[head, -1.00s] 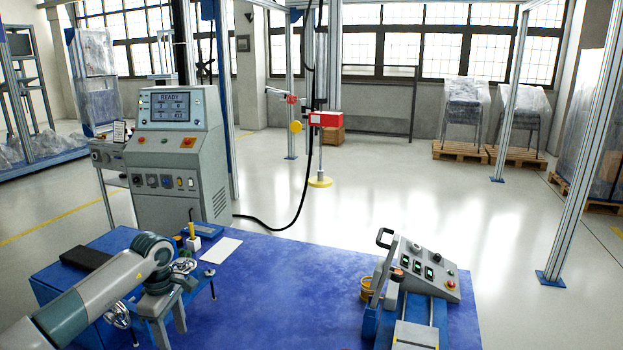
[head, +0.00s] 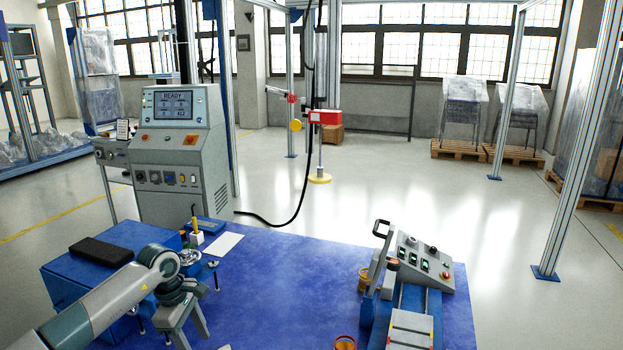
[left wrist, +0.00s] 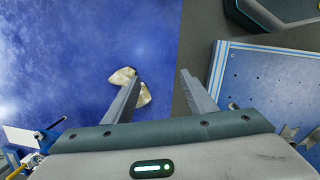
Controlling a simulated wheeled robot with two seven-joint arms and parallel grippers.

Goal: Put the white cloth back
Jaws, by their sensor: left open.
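A crumpled off-white cloth (left wrist: 122,76) lies on the blue table top in the left wrist view. One finger of my left gripper (left wrist: 158,82) crosses in front of it and hides its middle. The fingers are spread apart with nothing between them, and the cloth is at the left finger, not centred in the gap. I cannot tell whether they touch. In the head view my left gripper (head: 188,328) points down over the left part of the table, and I cannot clearly make out the cloth there. My right gripper is not in view.
The blue table (head: 290,270) has clear room in its middle. A flat white sheet (head: 223,244) and a black pad (head: 101,251) lie near its far left. A control panel (head: 420,263) stands at the right. An orange-rimmed container (head: 345,342) shows at the bottom edge.

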